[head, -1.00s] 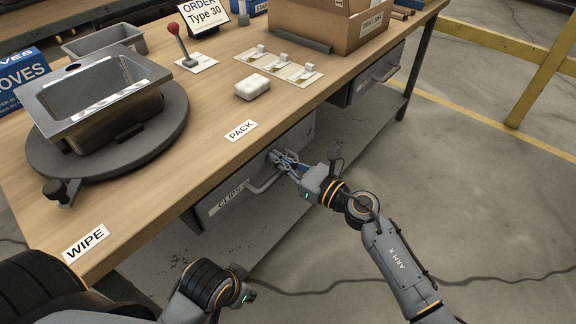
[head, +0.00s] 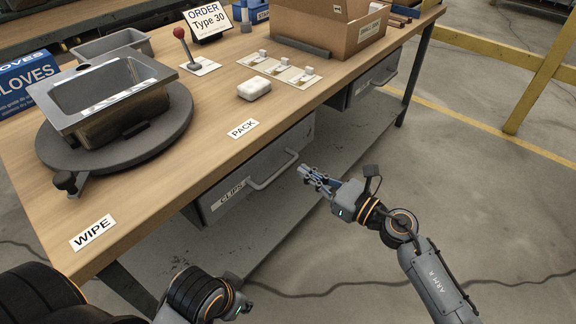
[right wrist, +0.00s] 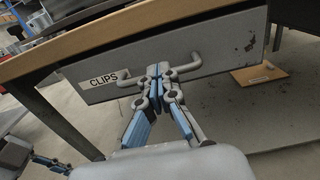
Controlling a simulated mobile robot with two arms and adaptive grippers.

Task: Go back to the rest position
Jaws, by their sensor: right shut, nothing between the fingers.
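My right gripper (head: 304,173) is shut and empty in the head view, in the air just in front of the workbench and to the right of the CLIPS drawer handle (head: 274,172). In the right wrist view the shut fingertips (right wrist: 159,72) appear in front of the same drawer (right wrist: 215,75), overlapping its handle in the picture. The head view shows a gap between the fingers and the handle. The drawer is shut. My left arm shows at the lower edge of the head view, but its fingers cannot be made out.
The workbench (head: 165,215) holds a sink on a round turntable (head: 55,150), a white block (head: 254,88), a red-knobbed lever (head: 180,34), small white clips on cards (head: 282,68) and a cardboard box (head: 330,30). Open floor (head: 480,190) lies to the right. A yellow rail (head: 535,85) stands beyond.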

